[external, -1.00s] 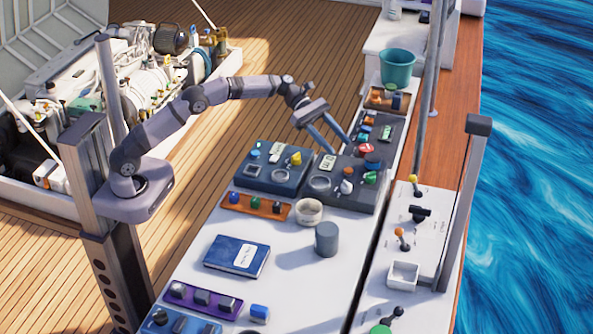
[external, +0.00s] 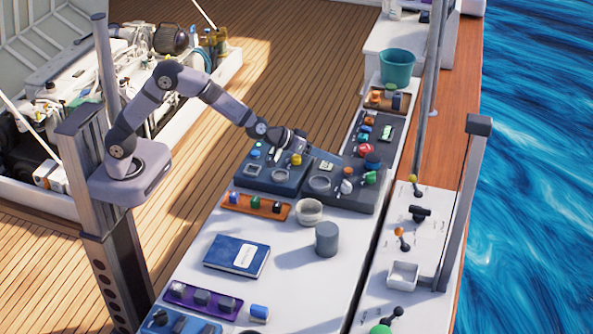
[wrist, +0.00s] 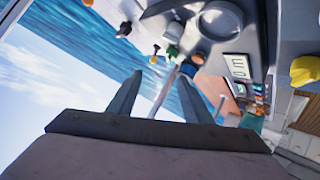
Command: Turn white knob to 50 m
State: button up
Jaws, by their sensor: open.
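The white knob (external: 347,187) stands on the front right part of a dark grey panel (external: 372,198), left of a green knob (external: 369,178). A small display (external: 326,166) is on the same panel; in the wrist view the display (wrist: 239,67) is sideways and seems to read "0 m". My gripper (external: 304,151) is up and left of the white knob, near the seam between the blue panel and the dark panel, apart from the knob. In the wrist view my gripper (wrist: 163,77) has its two fingers spread with no object held. The white knob is hard to make out there.
A blue panel (external: 262,180) with a yellow knob (external: 296,159) lies left of the dark panel. A white bowl (external: 309,212) and a grey cylinder (external: 327,239) stand in front. A teal bucket (external: 397,69) is at the back. The white tabletop around the blue book (external: 237,254) is partly free.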

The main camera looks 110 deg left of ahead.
aim_at(344, 185)
notch_tip(344, 185, up, 3)
jog(key=s+d+m+t+y+p, duration=0.1)
jog(key=s+d+m, duration=0.15)
jog(key=m, duration=0.25)
jog(key=f, duration=0.7)
jog(key=w+f, duration=0.1)
jog(key=f, duration=0.2)
jog(key=shift+f, duration=0.4)
jog(key=shift+p+x, duration=1.3)
jog(key=shift+x, duration=2.35)
jog(key=shift+r, duration=0.1)
jog(key=shift+c, duration=0.6)
jog(key=c, duration=0.9)
